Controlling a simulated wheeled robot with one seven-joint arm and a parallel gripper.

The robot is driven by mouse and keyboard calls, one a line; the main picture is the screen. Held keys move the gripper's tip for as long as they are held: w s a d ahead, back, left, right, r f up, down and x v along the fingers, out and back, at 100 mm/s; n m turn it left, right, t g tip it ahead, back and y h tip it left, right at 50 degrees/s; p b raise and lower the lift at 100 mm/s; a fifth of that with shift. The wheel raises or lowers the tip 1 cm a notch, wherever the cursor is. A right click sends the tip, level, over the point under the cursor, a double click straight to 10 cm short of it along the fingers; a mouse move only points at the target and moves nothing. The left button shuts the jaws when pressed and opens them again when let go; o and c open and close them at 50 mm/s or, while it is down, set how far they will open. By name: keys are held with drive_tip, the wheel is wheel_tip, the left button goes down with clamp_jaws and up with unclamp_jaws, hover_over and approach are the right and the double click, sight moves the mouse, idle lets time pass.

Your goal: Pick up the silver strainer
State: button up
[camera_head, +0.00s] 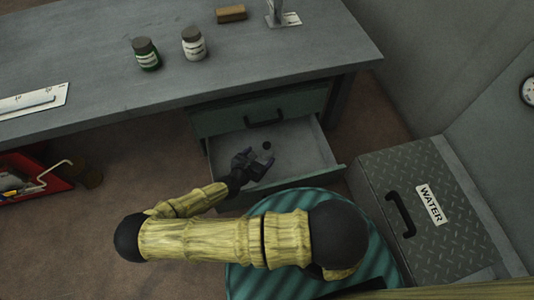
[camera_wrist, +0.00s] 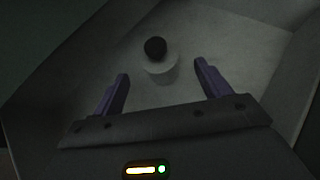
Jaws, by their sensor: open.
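A small pale grey round piece with a dark knob on top, which looks like the silver strainer (camera_wrist: 161,69), stands on the floor of the open drawer. In the head view the strainer (camera_head: 267,145) shows mostly as a dark dot, just beyond my gripper (camera_head: 260,160). My gripper is open and empty, low over or inside the drawer. In the wrist view the strainer is ahead of my gripper (camera_wrist: 161,80), roughly centred between the two purple fingers, and neither finger visibly touches it.
The drawer (camera_head: 307,150) is pulled out beneath the grey desk (camera_head: 260,65), with its side walls around my gripper. Two bottles (camera_head: 146,54) (camera_head: 194,43) and a brown block (camera_head: 231,13) are on the desk. A metal chest labelled WATER (camera_head: 440,235) is at right. A striped green round surface (camera_head: 290,200) lies below my arm.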

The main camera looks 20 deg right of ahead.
sight(265, 152)
drive_tip(key=shift+b+x, duration=0.45)
drive_tip(key=shift+x, duration=0.65)
drive_tip(key=b+x, duration=0.1)
drive_tip(key=x, duration=0.1)
drive_tip(key=b+x, duration=0.2)
drive_tip(key=shift+f, duration=0.4)
drive_tip(key=shift+w+d+f+b, duration=0.1)
drive_tip(key=shift+w+d+b, duration=0.2)
drive_tip(key=shift+w, duration=0.1)
